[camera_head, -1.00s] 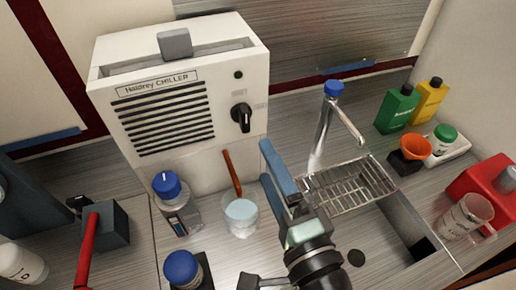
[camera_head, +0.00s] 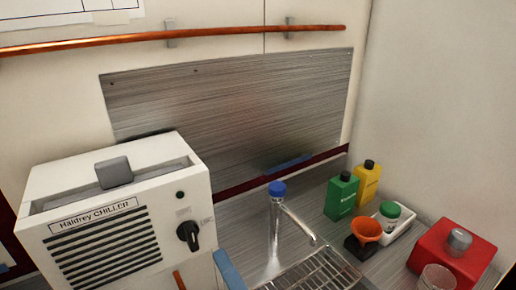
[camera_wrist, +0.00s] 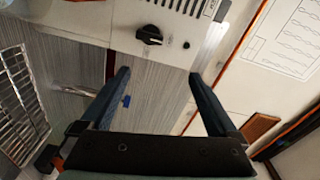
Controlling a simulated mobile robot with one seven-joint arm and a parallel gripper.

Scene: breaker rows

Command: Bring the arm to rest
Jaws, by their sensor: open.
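My gripper (camera_wrist: 159,75) shows in the wrist view with its two blue fingers spread apart and nothing between them. In the head view only a blue finger of it (camera_head: 228,270) shows at the bottom edge, just right of the chiller. The white chiller (camera_head: 105,225) stands at the lower left with a black knob (camera_head: 188,236) on its front. In the wrist view the chiller's knob (camera_wrist: 150,35) lies above the gap between the fingers, apart from them. The rest of my arm is out of the head view.
A tap with a blue cap (camera_head: 277,188) and a wire rack (camera_head: 310,275) are right of my gripper. Green (camera_head: 341,196) and yellow (camera_head: 367,182) bottles, an orange funnel (camera_head: 367,229) and a red box (camera_head: 450,255) stand further right. A copper rail (camera_head: 220,33) crosses the wall.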

